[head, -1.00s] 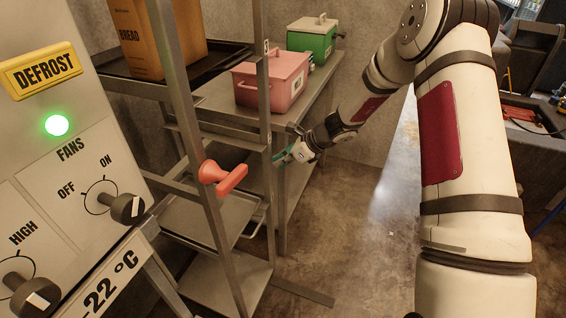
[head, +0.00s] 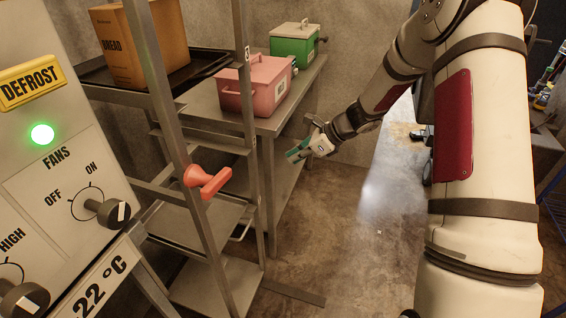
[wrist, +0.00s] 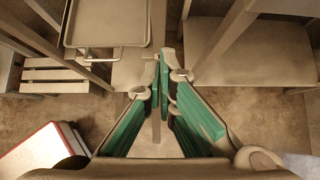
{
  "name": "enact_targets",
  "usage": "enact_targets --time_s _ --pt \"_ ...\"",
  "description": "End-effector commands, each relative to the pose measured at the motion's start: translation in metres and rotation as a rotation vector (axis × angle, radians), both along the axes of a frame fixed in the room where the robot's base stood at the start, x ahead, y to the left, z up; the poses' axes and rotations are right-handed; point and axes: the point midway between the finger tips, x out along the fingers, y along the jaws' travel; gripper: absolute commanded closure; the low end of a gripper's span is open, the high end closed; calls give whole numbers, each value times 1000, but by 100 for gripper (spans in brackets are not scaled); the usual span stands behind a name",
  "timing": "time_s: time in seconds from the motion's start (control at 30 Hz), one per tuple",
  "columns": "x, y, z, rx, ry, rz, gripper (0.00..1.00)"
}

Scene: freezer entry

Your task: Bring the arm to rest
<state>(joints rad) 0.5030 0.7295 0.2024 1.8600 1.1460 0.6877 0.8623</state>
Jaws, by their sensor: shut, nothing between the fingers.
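My gripper (head: 298,152) hangs in the air in the head view, in front of the steel table and to the right of the red handle on the rack post. Its green-padded fingers also show in the wrist view (wrist: 161,62), where the tips meet with nothing held between them. My white arm with dark red panels comes in from the right side of the head view and reaches down toward the middle.
A rack (head: 172,108) with a bread box (head: 140,45) and a red handle (head: 207,180) stands left of my gripper. A steel table (head: 283,108) holds a pink box (head: 255,87) and a green box (head: 294,45). A control panel (head: 60,170) is at left. Floor (head: 350,230) is clear.

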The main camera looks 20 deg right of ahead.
Motion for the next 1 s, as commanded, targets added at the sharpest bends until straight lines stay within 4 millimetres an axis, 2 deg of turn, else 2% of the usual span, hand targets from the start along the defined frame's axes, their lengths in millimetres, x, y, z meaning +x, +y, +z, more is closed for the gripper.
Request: enact_targets --time_s 0.13,0.37,0.47,0.53,0.67,0.8,1.0 --pt "-6 -9 11 -1 0 1 100" --pt "-10 -10 18 -9 -5 13 100" --pt "-18 -2 36 -49 -35 77 100" --pt "-30 7 57 -101 -72 159 100" --pt "-64 29 103 -232 -161 368 100" --pt "-108 48 148 -378 -254 598 100" --pt "-177 65 199 -578 -374 917 100"
